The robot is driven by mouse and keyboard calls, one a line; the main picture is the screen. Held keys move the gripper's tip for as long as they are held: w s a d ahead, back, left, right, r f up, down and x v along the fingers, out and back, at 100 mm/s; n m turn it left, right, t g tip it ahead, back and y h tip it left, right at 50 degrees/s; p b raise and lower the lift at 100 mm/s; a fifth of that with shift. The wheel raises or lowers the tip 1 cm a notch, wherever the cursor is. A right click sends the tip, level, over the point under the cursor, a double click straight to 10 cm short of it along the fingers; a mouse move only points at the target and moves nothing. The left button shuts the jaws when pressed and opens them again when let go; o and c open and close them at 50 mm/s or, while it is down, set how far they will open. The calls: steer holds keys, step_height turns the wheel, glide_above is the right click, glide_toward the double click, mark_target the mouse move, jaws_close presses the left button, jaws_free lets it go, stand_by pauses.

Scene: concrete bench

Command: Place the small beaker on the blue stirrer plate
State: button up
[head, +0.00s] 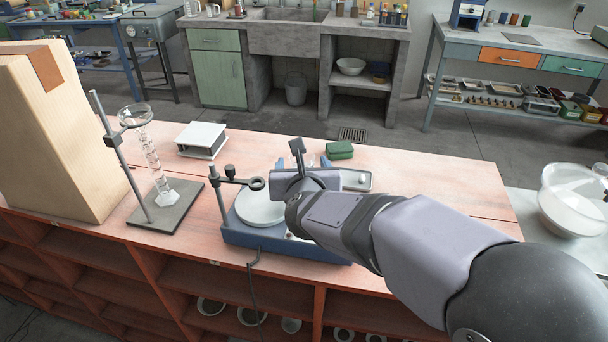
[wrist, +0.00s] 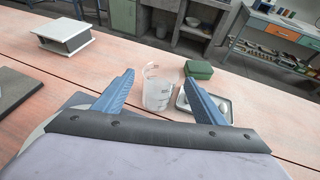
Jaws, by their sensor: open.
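The small clear beaker (wrist: 158,92) stands upright on the red wooden bench top in the wrist view. It shows between the two blue fingers of my gripper (wrist: 160,80), with space on both sides. In the head view my gripper (head: 303,162) is beyond the stirrer, and my wrist mostly hides the beaker. The blue stirrer (head: 285,243) has a round pale plate (head: 260,208) with nothing seen on it; my arm covers its right part. The gripper is open and empty.
A metal tray (head: 357,180) and a green box (head: 339,150) are close to the right of the beaker. A stand with a clamp (head: 222,200) rises at the stirrer's left.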

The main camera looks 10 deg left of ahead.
steer(key=v, duration=0.6)
steer(key=shift+s+r, duration=0.25)
steer(key=shift+o, duration=0.4)
steer(key=shift+s+d+r, duration=0.15)
steer(key=shift+s+d, duration=0.05)
steer(key=shift+s, duration=0.45)
steer(key=shift+r+p, duration=0.1)
steer(key=shift+p, duration=0.25)
steer(key=w+a+r+p, duration=0.1)
steer(key=w+r+p, duration=0.3)
steer(key=r+p, duration=0.25)
steer(key=f, duration=0.2)
steer(key=f+b, duration=0.1)
steer(key=f, duration=0.5)
steer(key=shift+w+a+f+b, duration=0.1)
steer(key=shift+w+f+b, duration=0.05)
steer(key=shift+w+b, duration=0.2)
steer(key=shift+w+f, duration=0.1)
steer(key=shift+f, duration=0.2)
steer(key=shift+w+a+f, duration=0.15)
steer(key=shift+w+a, duration=0.1)
steer(key=shift+w, duration=0.35)
